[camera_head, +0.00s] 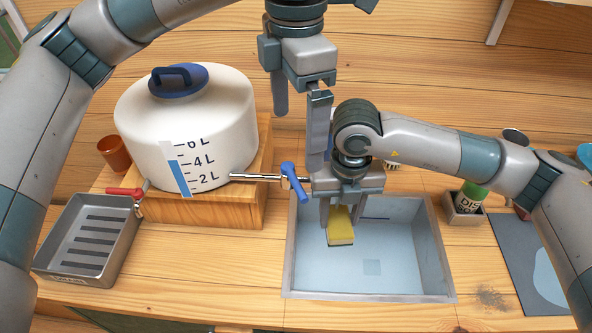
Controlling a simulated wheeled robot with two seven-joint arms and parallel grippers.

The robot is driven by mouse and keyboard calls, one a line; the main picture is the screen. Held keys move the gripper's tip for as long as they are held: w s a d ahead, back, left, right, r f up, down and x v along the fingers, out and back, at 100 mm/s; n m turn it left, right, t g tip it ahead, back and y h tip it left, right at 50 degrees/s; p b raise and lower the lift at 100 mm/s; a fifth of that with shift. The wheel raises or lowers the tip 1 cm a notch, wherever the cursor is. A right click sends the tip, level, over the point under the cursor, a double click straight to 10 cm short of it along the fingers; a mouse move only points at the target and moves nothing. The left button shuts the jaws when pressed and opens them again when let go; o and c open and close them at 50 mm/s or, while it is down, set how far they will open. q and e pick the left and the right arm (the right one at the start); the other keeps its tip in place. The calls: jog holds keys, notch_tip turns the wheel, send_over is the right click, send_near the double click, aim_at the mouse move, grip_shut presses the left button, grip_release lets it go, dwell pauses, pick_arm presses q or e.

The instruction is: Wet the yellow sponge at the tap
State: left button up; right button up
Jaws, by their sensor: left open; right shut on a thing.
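My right gripper (342,212) is shut on the sponge and points down into the sink. The tap (262,178) runs out from the white water tank (190,125) to the sink's left edge and has a blue lever (293,180). My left gripper (300,138) is open and empty, pointing down above and behind the blue lever. One of its fingers overlaps my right wrist in the picture.
A second tap with a red handle (126,191) stands over a grey metal tray (122,235) at the left. A brown cup (115,153) is beside the tank.

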aim_at(296, 181)
pick_arm(q)
notch_tip(296, 181, down, 11)
jog(key=shift+f, duration=0.1)
dwell(0.4)
